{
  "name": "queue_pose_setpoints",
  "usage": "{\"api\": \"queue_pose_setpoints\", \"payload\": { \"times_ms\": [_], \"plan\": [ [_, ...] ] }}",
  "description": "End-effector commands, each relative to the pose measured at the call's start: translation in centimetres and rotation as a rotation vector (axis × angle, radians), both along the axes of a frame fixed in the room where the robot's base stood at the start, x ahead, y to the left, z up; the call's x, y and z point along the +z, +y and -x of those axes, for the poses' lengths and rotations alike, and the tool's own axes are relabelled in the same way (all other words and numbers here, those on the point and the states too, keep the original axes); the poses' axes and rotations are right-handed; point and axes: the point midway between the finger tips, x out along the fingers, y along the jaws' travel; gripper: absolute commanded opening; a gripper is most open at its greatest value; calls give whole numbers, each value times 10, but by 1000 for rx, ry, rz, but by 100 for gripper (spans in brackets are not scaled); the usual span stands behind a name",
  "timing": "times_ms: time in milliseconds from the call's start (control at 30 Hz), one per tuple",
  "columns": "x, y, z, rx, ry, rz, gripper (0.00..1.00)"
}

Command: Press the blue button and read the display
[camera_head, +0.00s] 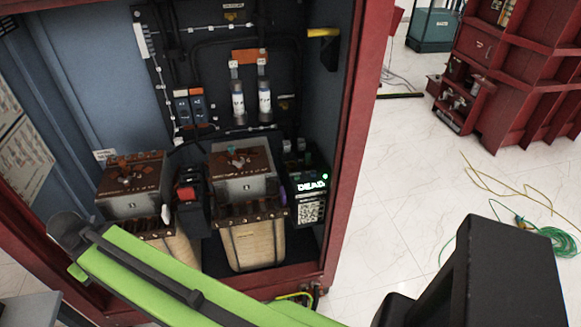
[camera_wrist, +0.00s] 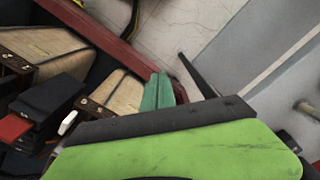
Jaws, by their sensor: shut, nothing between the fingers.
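The display (camera_head: 312,184) is on a dark box at the right inside the cabinet and reads "DEAD" in lit letters. A small green light glows at its upper right, and a pale patterned label is below it. I cannot make out a blue button for certain. In the wrist view, two teal fingers lie together as my gripper (camera_wrist: 158,92), shut and empty, in front of the cabinet's lower edge. In the head view, my lime-green arm crosses the foreground; I cannot pick out the gripper's fingertips there.
Two transformers (camera_head: 243,181) (camera_head: 136,188) with tan lower parts stand in the red-framed cabinet (camera_head: 345,150). Blue modules (camera_head: 190,107) and white cylinders (camera_head: 264,99) hang on its back wall. A green cable (camera_head: 562,243) lies on the right.

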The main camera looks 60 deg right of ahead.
Motion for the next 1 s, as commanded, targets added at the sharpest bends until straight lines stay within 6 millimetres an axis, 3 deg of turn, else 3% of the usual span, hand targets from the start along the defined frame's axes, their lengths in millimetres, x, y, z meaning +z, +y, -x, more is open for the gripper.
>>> {"api": "queue_pose_setpoints", "payload": {
  "times_ms": [333, 467, 567, 733, 867, 1000],
  "plan": [
    [0, -2, 0, -7, -1, 1, 0],
    [1, -33, -6, -125, -23, 25, 0],
    [3, -87, -12, -329, -65, 69, 0],
    [9, -206, -8, -754, -167, 159, 0],
    [17, -295, 13, -1064, -254, 225, 0],
    [27, -387, 50, -1384, -357, 293, 0]
  ]
}}
